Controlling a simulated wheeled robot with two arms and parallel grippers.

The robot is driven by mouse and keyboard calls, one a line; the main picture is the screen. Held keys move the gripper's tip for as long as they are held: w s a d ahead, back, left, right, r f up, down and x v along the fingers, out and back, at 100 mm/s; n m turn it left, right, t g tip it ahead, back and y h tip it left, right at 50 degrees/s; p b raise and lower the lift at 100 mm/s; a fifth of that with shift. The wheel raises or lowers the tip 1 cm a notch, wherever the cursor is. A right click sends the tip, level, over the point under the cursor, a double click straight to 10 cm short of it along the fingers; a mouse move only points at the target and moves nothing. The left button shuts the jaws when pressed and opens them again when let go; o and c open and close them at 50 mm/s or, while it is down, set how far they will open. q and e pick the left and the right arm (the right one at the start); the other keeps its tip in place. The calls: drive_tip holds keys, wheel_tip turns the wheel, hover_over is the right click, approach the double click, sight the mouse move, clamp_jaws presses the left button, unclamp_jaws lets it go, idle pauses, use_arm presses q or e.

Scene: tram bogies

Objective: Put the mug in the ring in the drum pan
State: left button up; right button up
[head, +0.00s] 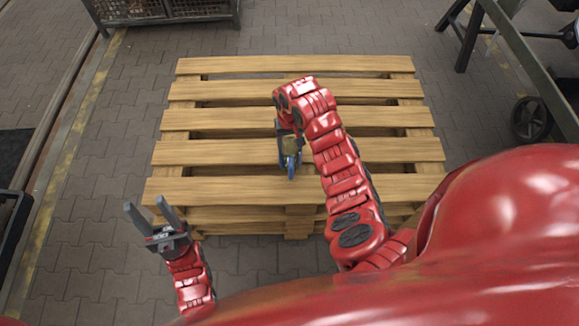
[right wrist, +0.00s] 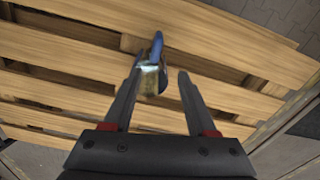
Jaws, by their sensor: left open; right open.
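A small mug (head: 291,146) with an olive-brown body and a blue part stands on the slats of a wooden pallet (head: 220,153). In the right wrist view the mug (right wrist: 151,78) is at the fingertips, closer to the left finger; I cannot tell whether they touch. My right gripper (right wrist: 159,76) is open over the pallet, and in the head view it is mostly hidden by its own arm. My left gripper (head: 151,206) is open and empty, off the pallet's near left corner. I see no drum pan or ring.
The rest of the pallet top is bare, with gaps between slats. A wire-mesh crate (head: 165,10) stands at the back left. A metal frame (head: 520,60) with a black wheel (head: 531,119) is at the right. Paved floor is clear left of the pallet.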

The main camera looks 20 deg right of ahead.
sight(290, 165)
drive_tip(key=f+b, duration=0.4)
drive_tip(key=f, duration=0.1)
drive_tip(key=f+b, duration=0.2)
drive_tip(key=f, duration=0.1)
drive_tip(key=shift+s+f+b, duration=0.15)
drive_tip(key=shift+s+b, duration=0.15)
drive_tip(key=shift+b, duration=0.05)
wheel_tip(290, 165, down, 3)
drive_tip(key=shift+p, duration=0.7)
drive_tip(key=shift+f, duration=0.4)
drive_tip(key=f, duration=0.2)
drive_tip(key=s+f, duration=0.1)
drive_tip(key=f, duration=0.1)
drive_tip(key=shift+d+p, duration=0.1)
drive_tip(key=shift+p, duration=0.3)
drive_tip(key=shift+w+f, duration=0.1)
drive_tip(key=shift+f, duration=0.5)
clamp_jaws()
